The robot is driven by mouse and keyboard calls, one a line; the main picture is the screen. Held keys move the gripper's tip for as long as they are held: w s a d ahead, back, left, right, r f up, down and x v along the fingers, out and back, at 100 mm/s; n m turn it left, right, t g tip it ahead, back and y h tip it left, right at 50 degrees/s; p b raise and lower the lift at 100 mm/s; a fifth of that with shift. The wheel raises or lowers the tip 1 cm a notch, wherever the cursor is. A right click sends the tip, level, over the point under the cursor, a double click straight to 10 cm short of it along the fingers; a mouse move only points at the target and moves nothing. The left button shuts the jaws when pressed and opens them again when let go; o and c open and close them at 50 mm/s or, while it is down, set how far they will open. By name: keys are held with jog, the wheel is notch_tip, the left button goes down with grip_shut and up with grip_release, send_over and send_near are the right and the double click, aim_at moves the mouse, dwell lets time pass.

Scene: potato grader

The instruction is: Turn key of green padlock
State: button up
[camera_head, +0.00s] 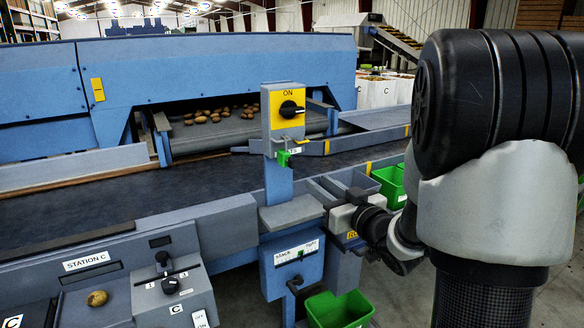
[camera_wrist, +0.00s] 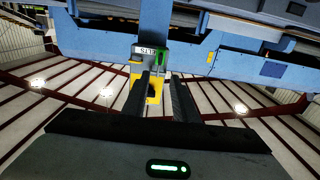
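The green padlock (camera_head: 283,158) hangs at the lower front of the yellow switch box (camera_head: 284,108) marked ON, on a blue post. In the wrist view, the picture is upside down and the green padlock (camera_wrist: 158,60) shows just beyond my fingertips, near the white label plate. My gripper (camera_wrist: 160,78) has its two dark fingers apart with nothing visibly held between them. They point up toward the padlock from below. The key is too small to make out. In the head view my wrist is low and right of the post, and my fingers are hard to distinguish.
A grey ledge (camera_head: 291,212) and a blue lever box (camera_head: 292,265) lie below the switch. Green bins (camera_head: 340,309) stand lower right. The Station C panel (camera_head: 172,290) is at front left. The dark conveyor belt (camera_head: 120,195) runs behind the post.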

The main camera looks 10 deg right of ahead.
aim_at(293, 164)
jog(key=x, duration=1.3)
jog(key=shift+w+a+f, duration=0.1)
jog(key=shift+w, duration=0.05)
jog(key=shift+b, duration=0.3)
grip_shut()
